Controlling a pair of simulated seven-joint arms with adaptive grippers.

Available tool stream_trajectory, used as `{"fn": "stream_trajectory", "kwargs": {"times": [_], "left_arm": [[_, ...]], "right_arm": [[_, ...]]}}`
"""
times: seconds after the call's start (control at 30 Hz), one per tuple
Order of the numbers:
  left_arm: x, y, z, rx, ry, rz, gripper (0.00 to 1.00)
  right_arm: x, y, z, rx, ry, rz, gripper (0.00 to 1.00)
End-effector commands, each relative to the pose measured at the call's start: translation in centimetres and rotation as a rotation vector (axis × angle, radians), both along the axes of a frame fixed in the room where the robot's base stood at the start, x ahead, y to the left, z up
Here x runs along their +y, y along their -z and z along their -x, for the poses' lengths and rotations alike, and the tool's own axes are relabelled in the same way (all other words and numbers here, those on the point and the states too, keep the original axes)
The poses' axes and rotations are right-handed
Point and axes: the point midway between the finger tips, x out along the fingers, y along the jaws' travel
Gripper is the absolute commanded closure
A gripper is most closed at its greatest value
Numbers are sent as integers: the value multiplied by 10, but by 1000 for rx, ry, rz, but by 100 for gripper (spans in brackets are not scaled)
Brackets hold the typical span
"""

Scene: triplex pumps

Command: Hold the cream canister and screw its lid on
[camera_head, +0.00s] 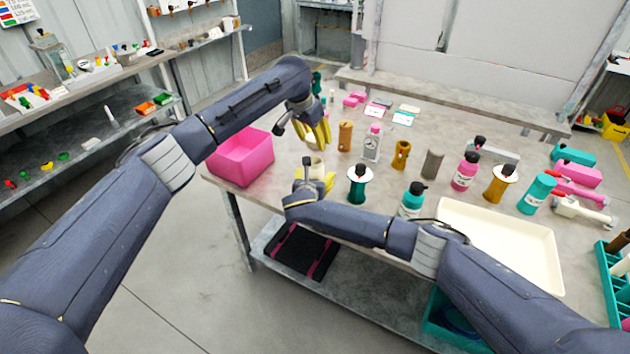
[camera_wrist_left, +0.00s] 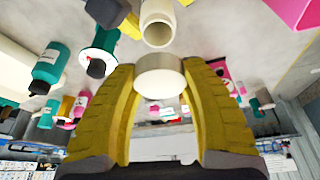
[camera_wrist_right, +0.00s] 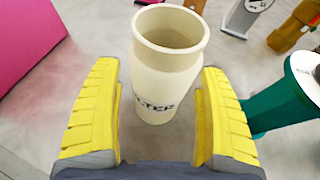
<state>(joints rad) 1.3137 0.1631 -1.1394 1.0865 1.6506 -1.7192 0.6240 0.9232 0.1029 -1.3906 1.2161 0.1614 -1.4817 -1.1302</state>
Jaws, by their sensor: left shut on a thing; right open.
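The cream canister (camera_wrist_right: 165,95) stands upright and open-topped on the table, with dark lettering on its side. In the head view, the canister (camera_head: 315,166) is partly hidden by my right arm. My right gripper (camera_wrist_right: 160,110) is open, with a yellow finger on each side of the canister and gaps showing. It also shows in the head view (camera_head: 316,184). My left gripper (camera_wrist_left: 160,85) is shut on the pale round lid (camera_wrist_left: 160,77). In the left wrist view, the canister's mouth (camera_wrist_left: 158,33) shows just beyond the lid, apart from it. In the head view, my left gripper (camera_head: 316,133) is above and behind the canister.
A pink bin (camera_head: 242,160) stands left of the canister. A green spool-like item (camera_head: 357,185) stands close on its right. Several bottles and a brown cylinder (camera_head: 345,136) stand farther right and behind. A cream tray (camera_head: 500,235) lies at the front right.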

Motion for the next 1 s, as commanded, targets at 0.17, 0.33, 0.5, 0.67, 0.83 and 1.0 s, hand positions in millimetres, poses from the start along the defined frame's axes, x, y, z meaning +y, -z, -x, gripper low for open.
{"fn": "stream_trajectory", "kwargs": {"times": [0.17, 0.33, 0.5, 0.67, 0.83, 1.0], "left_arm": [[0, 0, 0, 0, 0, 0, 75], [0, 0, 0, 0, 0, 0, 75], [0, 0, 0, 0, 0, 0, 75], [0, 0, 0, 0, 0, 0, 75], [0, 0, 0, 0, 0, 0, 75], [0, 7, 0, 1, -1, 1, 75]], "right_arm": [[0, 0, 0, 0, 0, 0, 27], [0, 0, 0, 0, 0, 0, 47], [0, 0, 0, 0, 0, 0, 67], [0, 0, 0, 0, 0, 0, 85], [0, 0, 0, 1, 0, 0, 100], [0, 0, 0, 1, 0, 0, 100]]}}
